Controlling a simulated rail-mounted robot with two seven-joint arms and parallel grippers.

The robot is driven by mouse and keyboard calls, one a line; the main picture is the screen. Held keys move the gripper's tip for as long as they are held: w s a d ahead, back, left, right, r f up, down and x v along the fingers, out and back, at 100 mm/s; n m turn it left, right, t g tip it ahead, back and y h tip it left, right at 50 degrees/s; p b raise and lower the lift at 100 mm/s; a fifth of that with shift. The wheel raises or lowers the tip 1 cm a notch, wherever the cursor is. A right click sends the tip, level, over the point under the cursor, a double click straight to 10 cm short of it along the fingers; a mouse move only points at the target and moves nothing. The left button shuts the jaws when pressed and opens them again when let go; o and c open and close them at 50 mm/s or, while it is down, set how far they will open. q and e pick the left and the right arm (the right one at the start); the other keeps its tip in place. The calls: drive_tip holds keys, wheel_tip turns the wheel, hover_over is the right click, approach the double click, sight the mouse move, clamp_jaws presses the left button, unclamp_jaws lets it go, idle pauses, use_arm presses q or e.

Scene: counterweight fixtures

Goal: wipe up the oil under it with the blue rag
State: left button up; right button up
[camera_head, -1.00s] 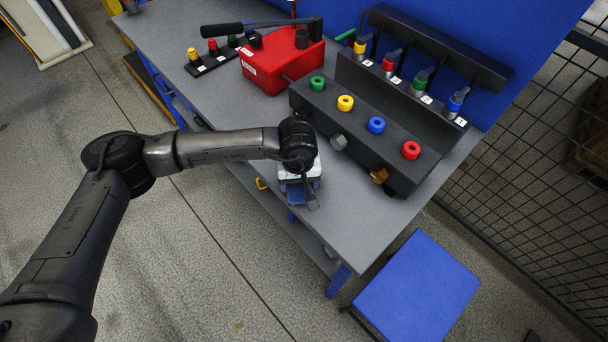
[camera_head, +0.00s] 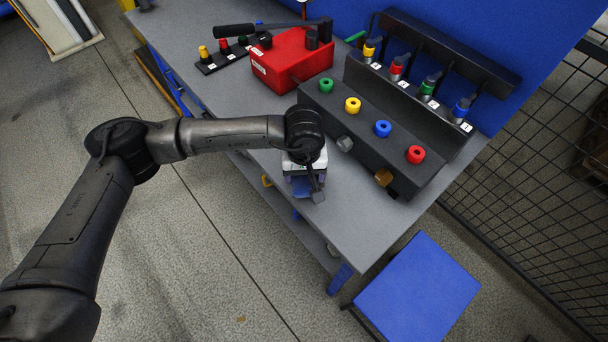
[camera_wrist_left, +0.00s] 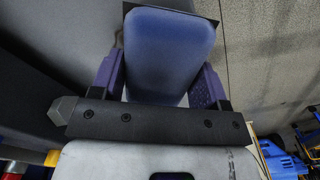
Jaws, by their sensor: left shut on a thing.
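My left gripper (camera_head: 304,188) is over the near edge of the grey bench, in front of the black block with coloured rings. In the left wrist view, its two purple fingers (camera_wrist_left: 158,82) are on either side of a rounded blue piece, which looks like the blue rag (camera_wrist_left: 168,45). The fingers are shut on it. A little blue also shows below the gripper in the head view. No oil can be made out in either view; the bench under the gripper is partly hidden. My right gripper is not in view.
A red box (camera_head: 292,60) with a black-handled lever stands on the bench (camera_head: 366,222). Right of it is the black block (camera_head: 400,178) with coloured rings and a rack behind. A blue stool (camera_head: 418,290) stands at the front right. A mesh fence (camera_head: 530,180) is at right.

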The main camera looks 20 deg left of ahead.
use_arm(q)
wheel_tip(320, 180, up, 2)
drive_tip(key=shift+p, duration=0.3)
drive_tip(key=shift+r, duration=0.15)
drive_tip(key=shift+r+p, duration=0.4)
drive_tip(key=shift+r, duration=0.95)
